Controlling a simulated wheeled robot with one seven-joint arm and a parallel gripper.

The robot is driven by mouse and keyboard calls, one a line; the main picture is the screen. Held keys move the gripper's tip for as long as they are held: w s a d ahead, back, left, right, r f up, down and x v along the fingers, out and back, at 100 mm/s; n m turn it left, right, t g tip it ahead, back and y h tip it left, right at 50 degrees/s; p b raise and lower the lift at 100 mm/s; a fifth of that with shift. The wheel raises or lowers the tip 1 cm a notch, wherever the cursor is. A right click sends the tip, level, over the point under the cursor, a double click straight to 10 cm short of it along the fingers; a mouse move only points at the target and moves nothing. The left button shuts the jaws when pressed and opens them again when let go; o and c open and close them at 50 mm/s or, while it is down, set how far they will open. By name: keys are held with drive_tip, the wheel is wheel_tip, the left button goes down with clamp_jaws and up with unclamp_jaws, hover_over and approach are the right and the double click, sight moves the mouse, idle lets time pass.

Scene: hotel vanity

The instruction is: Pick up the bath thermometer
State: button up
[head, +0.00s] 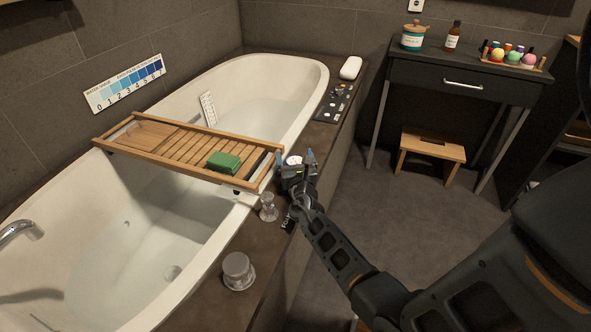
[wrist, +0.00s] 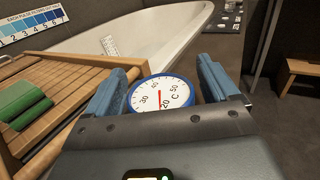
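The bath thermometer (wrist: 160,97) has a round white dial with a blue rim, numbers, a red needle and a "C". In the head view its white dial (head: 293,160) shows over the tub's dark right ledge. My gripper (head: 295,159) is there, with one blue finger on each side of the dial. In the wrist view the spread fingers of my gripper (wrist: 163,83) flank the dial, with narrow gaps showing. The gripper is open around the thermometer. Its lower part is hidden behind the gripper body.
A wooden bath tray (head: 180,148) with a green block (head: 224,162) spans the tub just left of my gripper. A small glass hourglass-like item (head: 268,207) and a grey jar (head: 238,271) stand nearer on the ledge. A dark board (head: 335,103) and white soap-like bar (head: 351,68) lie farther along.

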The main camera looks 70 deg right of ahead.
drive_tip(key=c, duration=1)
drive_tip(key=shift+o, duration=0.2)
drive_tip(key=shift+r, duration=0.15)
